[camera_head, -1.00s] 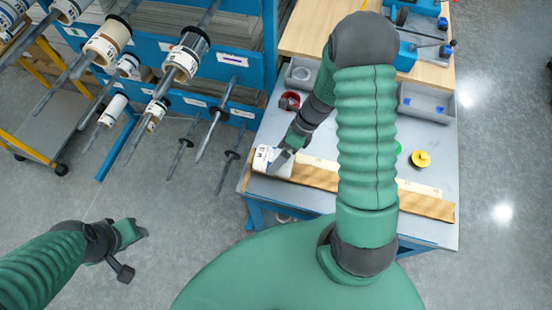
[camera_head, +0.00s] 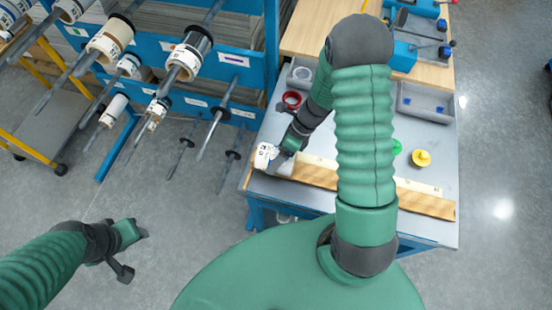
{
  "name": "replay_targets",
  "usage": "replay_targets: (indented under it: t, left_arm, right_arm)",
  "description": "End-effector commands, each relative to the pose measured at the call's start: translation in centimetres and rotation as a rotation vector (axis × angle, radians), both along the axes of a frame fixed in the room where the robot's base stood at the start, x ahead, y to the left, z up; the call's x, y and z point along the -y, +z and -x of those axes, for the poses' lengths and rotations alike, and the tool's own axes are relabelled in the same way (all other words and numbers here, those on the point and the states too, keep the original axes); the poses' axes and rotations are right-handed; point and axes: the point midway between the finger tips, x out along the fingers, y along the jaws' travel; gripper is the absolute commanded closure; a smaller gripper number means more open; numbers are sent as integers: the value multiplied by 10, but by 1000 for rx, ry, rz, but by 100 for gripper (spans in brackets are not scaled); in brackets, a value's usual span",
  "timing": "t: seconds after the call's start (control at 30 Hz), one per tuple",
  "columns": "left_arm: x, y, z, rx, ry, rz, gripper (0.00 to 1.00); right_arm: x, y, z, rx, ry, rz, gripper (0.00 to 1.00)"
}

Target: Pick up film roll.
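A white film roll (camera_head: 263,156) with dark print lies at the left end of the work table, by the end of a wooden strip. My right gripper (camera_head: 284,155) reaches down over the roll, with its fingers at the roll's right part. The fingers overlap the roll in the view, and I cannot tell whether they are closed on it. My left gripper (camera_head: 140,235) is low at the left, over the floor, away from the table and empty. Its finger opening is too small to tell.
A blue rack (camera_head: 235,62) with rolls on grey rods stands at the upper left. The table holds a red ring (camera_head: 291,99), a yellow spool (camera_head: 421,158), grey bins (camera_head: 425,102) and the wooden strip (camera_head: 425,205). My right arm covers the table's middle.

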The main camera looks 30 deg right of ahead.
Motion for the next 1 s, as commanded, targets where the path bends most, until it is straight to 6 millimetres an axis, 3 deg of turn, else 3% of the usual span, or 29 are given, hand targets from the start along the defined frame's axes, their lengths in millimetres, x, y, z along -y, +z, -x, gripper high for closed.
replay_targets:
  t: [0.03, 0.3, 0.6, 1.0]
  left_arm:
    - [0, 0, 0, 0, 0, 0, 55]
    - [0, 0, 0, 0, 0, 0, 55]
    - [0, 0, 0, 0, 0, 0, 55]
    - [0, 3, 0, 0, 0, 0, 55]
  right_arm:
    - [1, 0, 0, 1, 0, -1, 52]
    - [1, 0, 0, 1, 0, -1, 83]
    - [1, 4, 0, 0, 0, 1, 83]
    - [1, 40, 0, 2, 0, 0, 83]
